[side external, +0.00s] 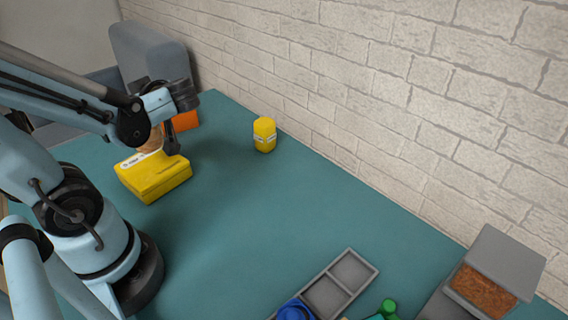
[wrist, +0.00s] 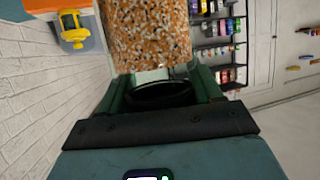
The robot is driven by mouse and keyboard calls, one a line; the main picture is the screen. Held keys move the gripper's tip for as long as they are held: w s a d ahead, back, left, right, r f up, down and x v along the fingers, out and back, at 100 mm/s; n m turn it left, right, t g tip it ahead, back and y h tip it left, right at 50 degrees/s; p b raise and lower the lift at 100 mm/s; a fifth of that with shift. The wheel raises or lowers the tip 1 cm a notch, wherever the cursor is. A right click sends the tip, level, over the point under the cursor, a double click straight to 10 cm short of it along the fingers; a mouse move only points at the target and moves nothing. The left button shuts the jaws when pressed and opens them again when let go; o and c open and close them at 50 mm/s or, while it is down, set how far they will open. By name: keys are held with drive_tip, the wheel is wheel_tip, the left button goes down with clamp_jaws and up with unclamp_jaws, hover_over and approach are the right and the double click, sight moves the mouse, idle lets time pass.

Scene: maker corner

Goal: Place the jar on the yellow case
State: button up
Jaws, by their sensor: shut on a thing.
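The jar (side external: 152,139), orange-brown and speckled, is in my gripper (side external: 162,140) over the yellow case. The near finger shows beside the jar; the other finger is hidden. In the wrist view, the speckled jar (wrist: 150,30) fills the top middle, just beyond my gripper (wrist: 162,78). The yellow case (side external: 158,181) lies flat on the teal table, with a white label partly visible. The jar's lower end is close to the case top. I cannot tell whether they touch.
An orange block (side external: 185,121) is behind my gripper. A grey compartment tray (side external: 350,271) and an open box (side external: 482,287) are at the front right. The middle table is clear.

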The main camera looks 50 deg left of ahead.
drive_tip(key=shift+s+a+f, duration=0.15)
drive_tip(key=shift+a+f, duration=0.2)
drive_tip(key=shift+f, duration=0.55)
drive_tip(key=shift+s+a+f, duration=0.1)
drive_tip(key=shift+a+f, duration=0.2)
drive_tip(key=shift+f, duration=0.55)
drive_tip(key=shift+s+a+f, duration=0.15)
drive_tip(key=shift+a+f, duration=0.2)
drive_tip(key=shift+f, duration=0.55)
drive_tip(key=o, duration=1.3)
drive_tip(key=shift+o, duration=0.2)
drive_tip(key=shift+d, duration=0.1)
